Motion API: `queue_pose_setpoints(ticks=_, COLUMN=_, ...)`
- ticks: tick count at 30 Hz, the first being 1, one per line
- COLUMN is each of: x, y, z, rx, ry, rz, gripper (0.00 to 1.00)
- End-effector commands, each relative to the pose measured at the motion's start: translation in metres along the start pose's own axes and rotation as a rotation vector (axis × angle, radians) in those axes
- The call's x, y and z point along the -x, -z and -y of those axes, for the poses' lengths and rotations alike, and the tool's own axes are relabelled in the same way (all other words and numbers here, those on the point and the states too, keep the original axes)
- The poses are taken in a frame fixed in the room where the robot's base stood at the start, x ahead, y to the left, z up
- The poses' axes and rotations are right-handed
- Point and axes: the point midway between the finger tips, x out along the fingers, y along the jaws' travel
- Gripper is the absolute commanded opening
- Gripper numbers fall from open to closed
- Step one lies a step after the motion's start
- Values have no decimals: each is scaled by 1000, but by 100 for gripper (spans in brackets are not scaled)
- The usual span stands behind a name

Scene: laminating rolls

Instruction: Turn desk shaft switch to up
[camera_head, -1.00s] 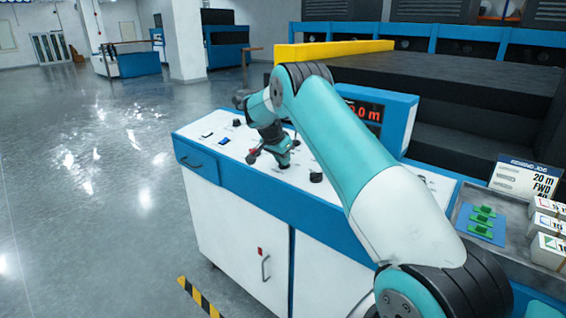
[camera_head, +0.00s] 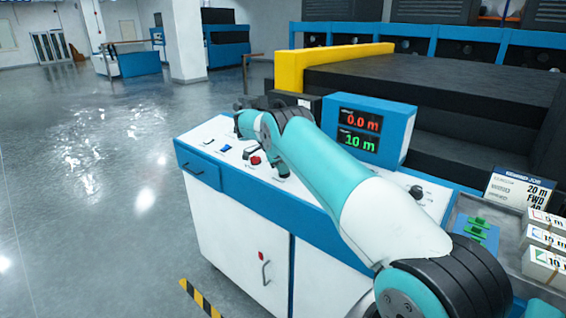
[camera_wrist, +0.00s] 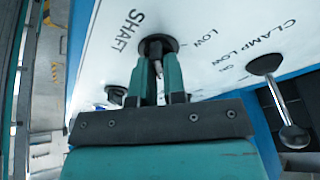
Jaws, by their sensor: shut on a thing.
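The shaft switch (camera_wrist: 157,45) is a small lever on a round black base, beside the printed word SHAFT on the white desk top (camera_wrist: 105,45). In the wrist view my gripper (camera_wrist: 158,74) has its two teal fingers closed around the lever, which shows between them. The fingers partly hide the lever, so I cannot tell its exact tilt.
A display box (camera_head: 370,130) reads 0.0 m and 10 m. A tray (camera_head: 535,277) with green pieces and boxes is at right.

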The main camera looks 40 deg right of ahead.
Motion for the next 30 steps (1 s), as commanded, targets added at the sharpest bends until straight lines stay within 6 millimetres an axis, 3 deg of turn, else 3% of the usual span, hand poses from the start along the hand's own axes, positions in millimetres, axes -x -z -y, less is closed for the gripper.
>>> queue_pose_setpoints(ticks=17, x=-8, y=0, z=-3, rx=-33, ry=-22, rz=-5, gripper=0)
queue_pose_setpoints(ticks=18, x=-8, y=0, z=-3, rx=-33, ry=-22, rz=-5, gripper=14)
queue_pose_setpoints(ticks=21, x=-8, y=0, z=-4, rx=-33, ry=-23, rz=-5, gripper=37)
queue_pose_setpoints(ticks=30, x=-3, y=-1, z=-2, rx=-32, ry=-15, rz=-2, gripper=37)
